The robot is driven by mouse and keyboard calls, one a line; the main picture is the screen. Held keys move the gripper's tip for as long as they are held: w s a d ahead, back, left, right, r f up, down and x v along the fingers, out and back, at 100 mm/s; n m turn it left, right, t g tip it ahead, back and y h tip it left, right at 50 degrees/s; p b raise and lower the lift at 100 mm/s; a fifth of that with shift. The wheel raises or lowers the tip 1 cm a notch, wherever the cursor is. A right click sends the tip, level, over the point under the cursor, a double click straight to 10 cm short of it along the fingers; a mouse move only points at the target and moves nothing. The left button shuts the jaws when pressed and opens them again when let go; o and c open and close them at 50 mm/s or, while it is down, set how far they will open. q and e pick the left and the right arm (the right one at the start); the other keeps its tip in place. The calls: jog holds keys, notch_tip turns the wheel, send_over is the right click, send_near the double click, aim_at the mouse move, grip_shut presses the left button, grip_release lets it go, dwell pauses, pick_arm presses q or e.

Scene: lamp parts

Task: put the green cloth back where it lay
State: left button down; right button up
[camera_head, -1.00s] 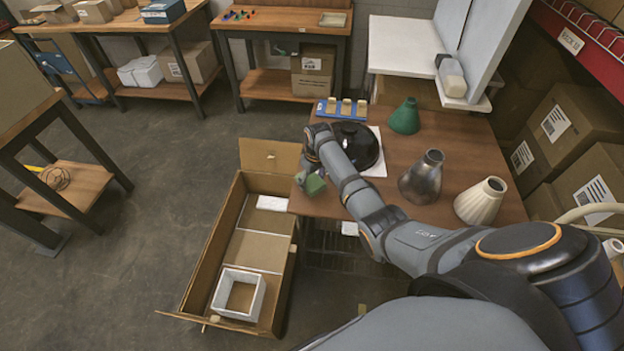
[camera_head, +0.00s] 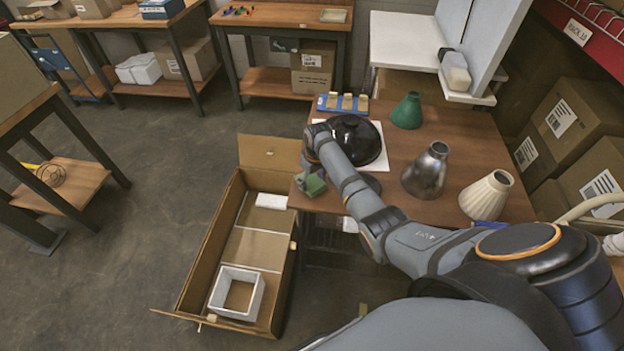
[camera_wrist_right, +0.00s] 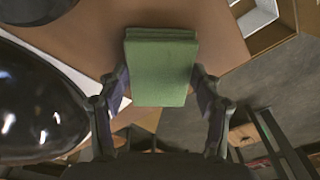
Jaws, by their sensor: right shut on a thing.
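The folded green cloth (camera_head: 314,185) is at the near left corner of the wooden table (camera_head: 405,165). In the right wrist view the cloth (camera_wrist_right: 160,65) is a flat rectangle between the two fingers. My right gripper (camera_head: 309,178) is shut on it, and the arm partly hides the fingers in the head view. I cannot tell whether the cloth touches the tabletop. My left gripper is not in view.
A glossy black dome (camera_head: 358,138) stands on a white sheet close beside my right gripper. A green cone (camera_head: 407,112), a metal shade (camera_head: 425,172) and a cream shade (camera_head: 487,196) stand farther right. An open carton (camera_head: 212,250) stands left of the table.

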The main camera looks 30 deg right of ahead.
aim_at(315, 185)
jog(key=shift+f, duration=0.3)
jog(key=o, duration=1.1)
jog(key=shift+o, duration=0.2)
notch_tip(315, 185, up, 12)
jog(key=s, duration=0.1)
jog(key=shift+s, duration=0.25)
jog(key=shift+d, duration=0.1)
